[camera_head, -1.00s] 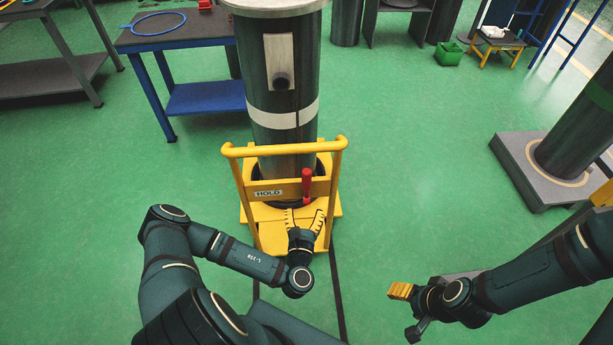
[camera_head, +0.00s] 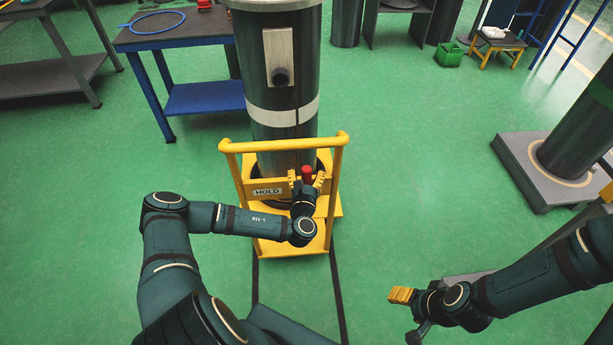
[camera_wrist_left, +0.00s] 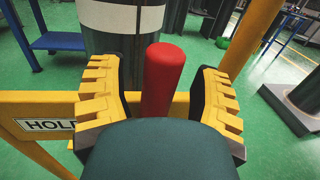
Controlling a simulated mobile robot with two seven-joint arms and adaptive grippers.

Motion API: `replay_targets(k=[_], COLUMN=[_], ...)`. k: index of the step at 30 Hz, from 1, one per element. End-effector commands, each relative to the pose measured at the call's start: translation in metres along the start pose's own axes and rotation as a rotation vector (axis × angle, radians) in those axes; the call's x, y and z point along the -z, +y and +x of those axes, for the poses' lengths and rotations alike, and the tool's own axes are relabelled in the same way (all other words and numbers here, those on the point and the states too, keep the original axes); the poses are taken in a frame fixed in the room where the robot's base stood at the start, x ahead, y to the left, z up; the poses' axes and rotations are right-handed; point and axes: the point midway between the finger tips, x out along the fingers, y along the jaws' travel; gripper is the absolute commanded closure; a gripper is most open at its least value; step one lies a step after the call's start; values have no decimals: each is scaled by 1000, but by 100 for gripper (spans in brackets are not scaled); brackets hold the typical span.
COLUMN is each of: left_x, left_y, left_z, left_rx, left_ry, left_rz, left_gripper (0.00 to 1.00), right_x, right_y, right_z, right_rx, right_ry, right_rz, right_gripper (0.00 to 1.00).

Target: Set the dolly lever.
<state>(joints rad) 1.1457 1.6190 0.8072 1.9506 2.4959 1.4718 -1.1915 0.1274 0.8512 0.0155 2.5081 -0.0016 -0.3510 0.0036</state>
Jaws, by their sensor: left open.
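The yellow dolly (camera_head: 292,243) stands on the green floor under a tall dark flanged cylinder (camera_head: 284,85). Its red lever (camera_head: 307,172) rises upright at the right of the HOLD label (camera_head: 268,191). My left gripper (camera_head: 306,181) is at the lever, its yellow fingers open on either side. In the left wrist view the red lever (camera_wrist_left: 162,75) stands between the two open fingers, with a gap on each side. The lever's lower part is hidden behind the gripper. My right gripper (camera_head: 402,294) is off to the right of the dolly, over the floor; its opening is unclear.
A blue-framed bench (camera_head: 180,38) with a blue hose stands behind at left. Another dark cylinder (camera_head: 578,140) on a grey base (camera_head: 515,155) stands at right. The dolly's yellow handle rail (camera_head: 228,148) frames the lever. The floor between is clear.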

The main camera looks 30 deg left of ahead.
Motion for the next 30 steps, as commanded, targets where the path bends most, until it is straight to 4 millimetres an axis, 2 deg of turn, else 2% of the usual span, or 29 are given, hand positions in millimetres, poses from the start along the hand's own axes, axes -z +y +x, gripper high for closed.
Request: replay_targets(k=[9, 11, 12, 15, 23, 30], left_x=[-1, 0, 0, 0, 0, 0], left_y=[0, 0, 0, 0, 2, 13], left_z=[2, 2, 2, 2, 2, 4], left_rx=[0, 0, 0, 0, 0, -1], left_ry=[0, 0, 0, 0, -5, -36], left_rz=[0, 0, 0, 0, 1, 7], left_gripper=[34, 55, 70, 100, 100, 100], right_x=[0, 0, 0, 0, 0, 0], right_y=[0, 0, 0, 0, 0, 0], right_z=[0, 0, 0, 0, 0, 1], right_rx=[0, 0, 0, 0, 0, 0], right_ry=[1, 1, 1, 1, 1, 1], right_rz=[0, 0, 0, 0, 0, 0], right_gripper=[41, 41, 41, 41, 41, 41])
